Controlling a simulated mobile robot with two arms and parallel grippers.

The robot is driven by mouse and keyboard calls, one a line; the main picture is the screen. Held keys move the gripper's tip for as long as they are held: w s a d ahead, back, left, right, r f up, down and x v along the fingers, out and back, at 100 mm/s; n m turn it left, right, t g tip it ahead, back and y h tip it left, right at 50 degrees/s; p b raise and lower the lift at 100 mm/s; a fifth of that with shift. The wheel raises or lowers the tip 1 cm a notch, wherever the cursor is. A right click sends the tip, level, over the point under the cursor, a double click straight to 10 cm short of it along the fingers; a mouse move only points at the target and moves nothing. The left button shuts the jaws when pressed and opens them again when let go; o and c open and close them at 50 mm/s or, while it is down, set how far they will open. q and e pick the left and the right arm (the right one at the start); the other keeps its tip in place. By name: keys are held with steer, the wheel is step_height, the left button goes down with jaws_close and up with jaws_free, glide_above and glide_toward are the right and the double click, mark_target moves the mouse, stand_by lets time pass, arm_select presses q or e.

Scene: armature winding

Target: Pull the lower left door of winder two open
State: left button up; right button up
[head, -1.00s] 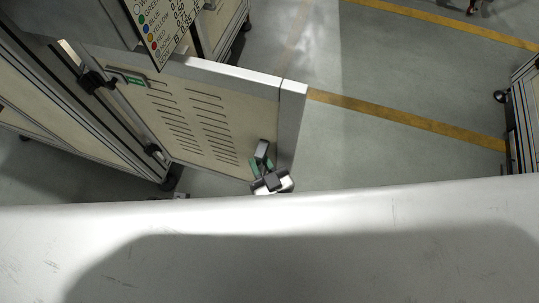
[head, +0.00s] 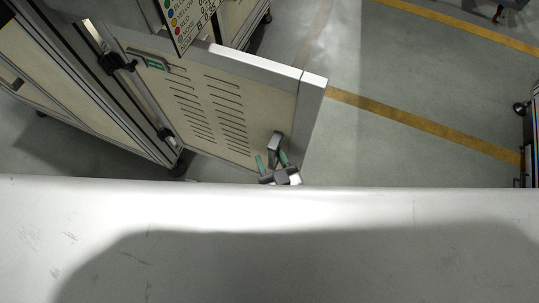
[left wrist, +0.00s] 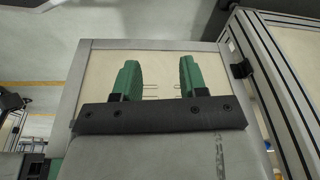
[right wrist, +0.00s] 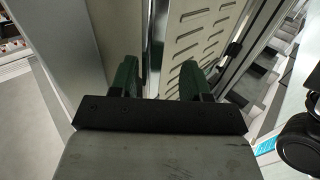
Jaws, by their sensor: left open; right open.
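The door (head: 228,85), a cream panel with slot vents and a grey frame, stands swung out from the winder cabinet (head: 75,95) in the head view. A dark-grey handle (head: 275,146) sits near its free lower corner. My right gripper (head: 272,160) is open there, its green fingers apart on either side of the handle's lower end; contact cannot be told. In the right wrist view its fingers (right wrist: 157,78) are apart before the slotted panel (right wrist: 195,40). My left gripper (left wrist: 156,75) is open and empty, facing a framed slotted panel (left wrist: 155,60); I cannot make it out in the head view.
A sign with coloured dots (head: 188,18) overhangs the door's upper edge. Open grey floor (head: 410,90) with yellow lines lies right of the door. Another wheeled unit (head: 530,130) stands at the right edge.

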arm_select(q)
steer(key=f, duration=0.2)
steer(key=s+f+p, duration=0.1)
steer(key=f, duration=0.1)
steer(key=shift+f, duration=0.15)
arm_select(e)
steer(key=v, duration=1)
steer(key=shift+s, duration=0.2)
arm_select(q)
steer(key=shift+w, duration=0.1)
